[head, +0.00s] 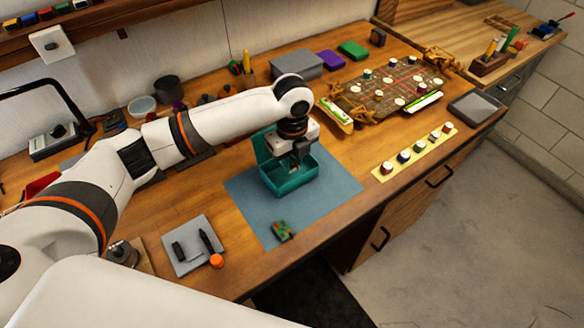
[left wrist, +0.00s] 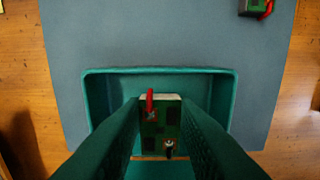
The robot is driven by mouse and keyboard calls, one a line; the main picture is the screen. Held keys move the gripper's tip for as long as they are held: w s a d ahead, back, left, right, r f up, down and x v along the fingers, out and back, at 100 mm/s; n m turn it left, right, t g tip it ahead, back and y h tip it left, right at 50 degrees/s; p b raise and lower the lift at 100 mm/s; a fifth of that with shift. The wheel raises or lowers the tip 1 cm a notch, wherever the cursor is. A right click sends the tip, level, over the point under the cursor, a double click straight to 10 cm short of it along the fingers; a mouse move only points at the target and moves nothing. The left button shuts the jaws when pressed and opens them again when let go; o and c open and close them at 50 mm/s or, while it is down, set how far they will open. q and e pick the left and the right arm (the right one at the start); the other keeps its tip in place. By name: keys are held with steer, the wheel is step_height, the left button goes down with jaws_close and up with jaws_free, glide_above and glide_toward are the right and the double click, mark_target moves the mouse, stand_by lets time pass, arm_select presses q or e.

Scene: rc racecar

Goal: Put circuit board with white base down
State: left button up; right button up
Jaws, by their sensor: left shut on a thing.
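The circuit board with white base (left wrist: 160,118) is green with a red part, and a strip of white shows at its far edge. My left gripper (head: 299,156) is shut on it, with a finger on each side in the left wrist view. The gripper points down into the open teal box (head: 289,186), whose rim (left wrist: 160,71) surrounds the board in the left wrist view. I cannot tell whether the board touches the box floor. In the head view the board is mostly hidden by the gripper. My right gripper is not in view.
The box stands on a blue-grey mat (head: 335,185). Another green board (head: 282,230) with red lies near the mat's front edge. A grey tray with tools (head: 192,245) is left; a yellow strip with several knobs (head: 414,152) is right. The mat's right part is clear.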

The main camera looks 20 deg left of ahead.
mark_target(292, 165)
arm_select(q)
step_height(292, 165, down, 4)
steer(key=shift+d+r+p, duration=0.1)
steer(key=shift+p, duration=0.25)
steer(key=shift+f, duration=0.2)
steer(key=o, duration=0.9)
steer(key=shift+o, duration=0.2)
step_height(292, 165, up, 11)
steer(key=shift+r+b, duration=0.2)
steer(key=shift+b, duration=1)
steer(key=shift+r, duration=0.5)
